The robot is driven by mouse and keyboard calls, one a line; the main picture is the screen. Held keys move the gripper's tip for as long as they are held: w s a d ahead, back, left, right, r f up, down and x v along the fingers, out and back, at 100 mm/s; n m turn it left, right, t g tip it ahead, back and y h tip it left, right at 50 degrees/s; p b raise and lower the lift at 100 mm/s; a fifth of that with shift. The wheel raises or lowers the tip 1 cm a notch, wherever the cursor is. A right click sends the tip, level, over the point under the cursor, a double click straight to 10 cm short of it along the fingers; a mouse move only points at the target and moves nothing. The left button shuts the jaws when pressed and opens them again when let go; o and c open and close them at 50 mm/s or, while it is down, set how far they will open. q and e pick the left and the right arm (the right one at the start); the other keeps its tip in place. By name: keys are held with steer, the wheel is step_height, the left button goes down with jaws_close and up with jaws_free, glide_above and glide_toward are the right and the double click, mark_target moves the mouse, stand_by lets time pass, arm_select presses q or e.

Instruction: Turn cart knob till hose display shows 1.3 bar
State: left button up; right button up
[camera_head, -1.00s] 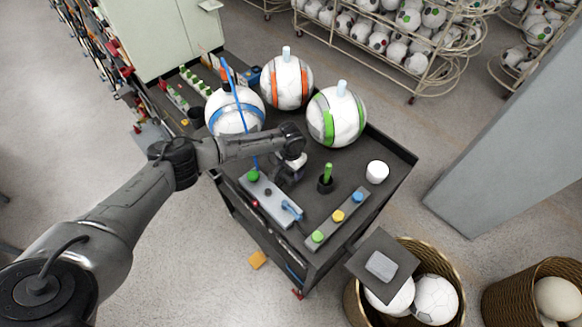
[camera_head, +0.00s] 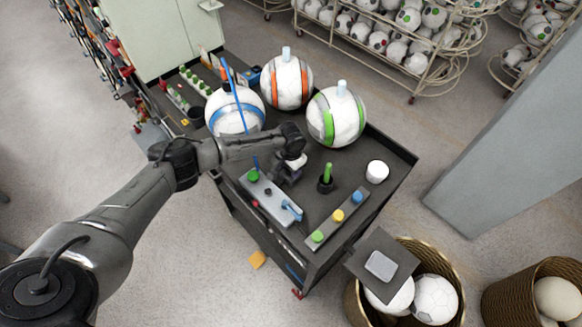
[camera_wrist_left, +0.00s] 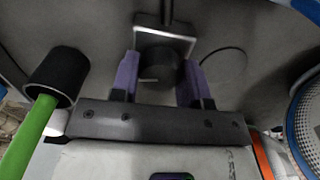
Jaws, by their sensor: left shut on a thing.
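The black cart knob (camera_wrist_left: 162,76) sits between the purple fingertips of my left gripper (camera_wrist_left: 160,64) in the left wrist view. The fingers are shut on it, with a short pale mark on its face. In the head view my left gripper (camera_head: 284,178) is low over the cart top (camera_head: 315,205), and my wrist hides the knob. A blue hose (camera_head: 240,110) runs past the blue-striped ball (camera_head: 222,117) down behind my forearm. No pressure reading can be read in either view. My right gripper does not show.
A grey lever box (camera_head: 265,201) and a button strip (camera_head: 329,231) lie near the cart's front. A green-handled tool (camera_head: 328,172) stands in a black holder, and a white cup (camera_head: 377,171) is to its right. Orange-striped (camera_head: 283,76) and green-striped (camera_head: 345,113) balls stand behind.

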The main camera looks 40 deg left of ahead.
arm_select(q)
steer(key=m, duration=0.3)
steer(key=shift+p, duration=0.3)
steer(key=m, duration=0.2)
steer(key=shift+m, duration=0.4)
steer(key=m, duration=0.4)
steer(key=shift+m, duration=0.4)
steer(key=shift+r, duration=0.1)
steer(key=o, duration=0.9)
